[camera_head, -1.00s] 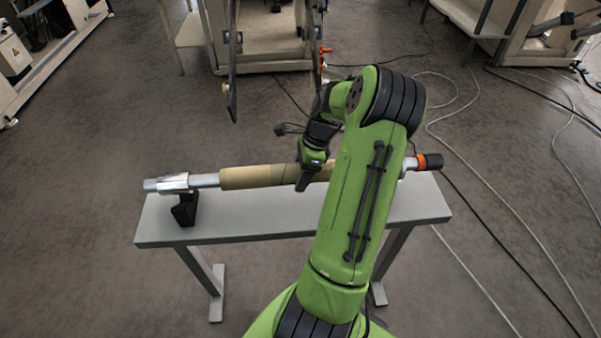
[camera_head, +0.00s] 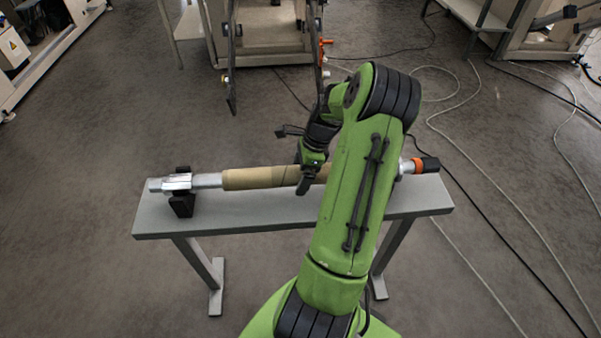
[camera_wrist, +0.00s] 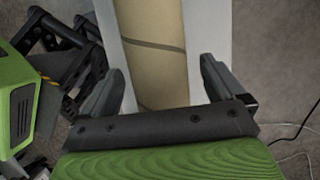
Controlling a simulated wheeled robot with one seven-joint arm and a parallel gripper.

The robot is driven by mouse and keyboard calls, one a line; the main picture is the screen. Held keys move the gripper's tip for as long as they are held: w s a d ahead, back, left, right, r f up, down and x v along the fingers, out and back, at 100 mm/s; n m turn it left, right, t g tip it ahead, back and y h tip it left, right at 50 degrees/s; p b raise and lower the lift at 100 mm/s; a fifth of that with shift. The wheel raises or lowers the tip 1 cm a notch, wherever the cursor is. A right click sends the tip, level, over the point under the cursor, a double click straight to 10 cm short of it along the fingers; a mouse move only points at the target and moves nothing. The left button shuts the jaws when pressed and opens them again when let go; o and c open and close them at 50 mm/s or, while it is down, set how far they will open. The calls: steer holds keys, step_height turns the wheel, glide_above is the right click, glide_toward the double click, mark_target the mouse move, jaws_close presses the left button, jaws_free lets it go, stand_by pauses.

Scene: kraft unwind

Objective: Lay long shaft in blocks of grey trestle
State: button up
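The long shaft (camera_head: 207,180) is a silver bar with a tan cardboard core (camera_head: 255,178) around its middle. It lies lengthwise above the grey trestle (camera_head: 260,215). Its left part sits in a black block (camera_head: 182,205), whose upper parts show in front of and behind the bar. The right block is hidden behind my arm. My gripper (camera_head: 308,180) is at the core's middle. In the wrist view, the fingers of my gripper (camera_wrist: 163,85) straddle the core (camera_wrist: 155,50), with a gap visible, clearest on the right side. It looks open.
A machine frame (camera_head: 265,40) stands behind the trestle. Cables (camera_head: 470,165) lie on the floor at right. The floor left of the trestle is clear.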

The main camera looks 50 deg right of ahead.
steer(key=shift+s, duration=0.1)
steer(key=p+v, duration=0.5)
steer(key=v, duration=1)
steer(key=shift+r, duration=0.35)
steer(key=shift+d, duration=0.1)
